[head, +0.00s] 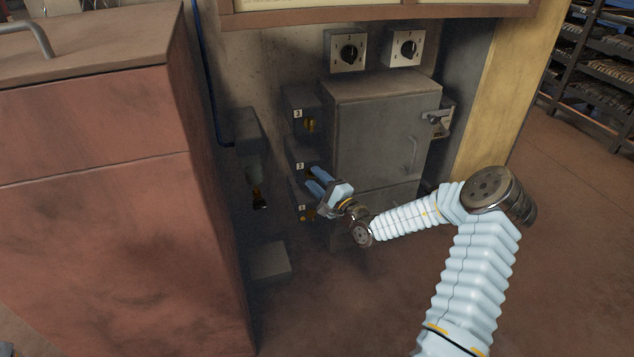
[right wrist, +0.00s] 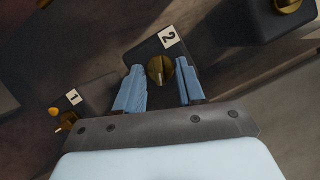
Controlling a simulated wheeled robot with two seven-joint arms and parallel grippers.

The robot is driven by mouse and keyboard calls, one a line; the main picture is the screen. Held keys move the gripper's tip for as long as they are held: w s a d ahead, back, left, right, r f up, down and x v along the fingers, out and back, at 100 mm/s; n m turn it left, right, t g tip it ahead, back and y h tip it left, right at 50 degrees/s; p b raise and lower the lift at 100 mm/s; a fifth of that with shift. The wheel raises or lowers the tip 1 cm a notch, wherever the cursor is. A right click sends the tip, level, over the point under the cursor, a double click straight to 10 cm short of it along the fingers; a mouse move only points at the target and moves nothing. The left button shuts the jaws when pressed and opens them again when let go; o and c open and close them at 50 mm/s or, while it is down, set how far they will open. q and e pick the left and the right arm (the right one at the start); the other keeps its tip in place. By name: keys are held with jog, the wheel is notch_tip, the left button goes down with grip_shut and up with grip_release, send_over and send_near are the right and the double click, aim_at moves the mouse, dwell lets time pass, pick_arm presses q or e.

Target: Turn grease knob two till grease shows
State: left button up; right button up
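Grease knob two is a brass knob (right wrist: 160,71) on a dark box with a white "2" label (right wrist: 169,38). In the head view, box two (head: 298,152) is the middle one of a column of three boxes. My right gripper (right wrist: 160,82) is open, its two blue fingers on either side of the knob with gaps showing between. In the head view the right gripper (head: 314,182) reaches box two and hides its knob. I see no grease at knob two. My left gripper is not in view.
Box three (head: 301,103) is above. Box one (right wrist: 85,96) is below, with a brass knob and an orange blob beside its label. A grey cabinet (head: 385,135) stands close on the right, a large rusty cabinet (head: 95,220) on the left. Floor in front is open.

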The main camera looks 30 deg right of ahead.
grip_shut()
jog(key=shift+r, duration=0.1)
dwell(0.4)
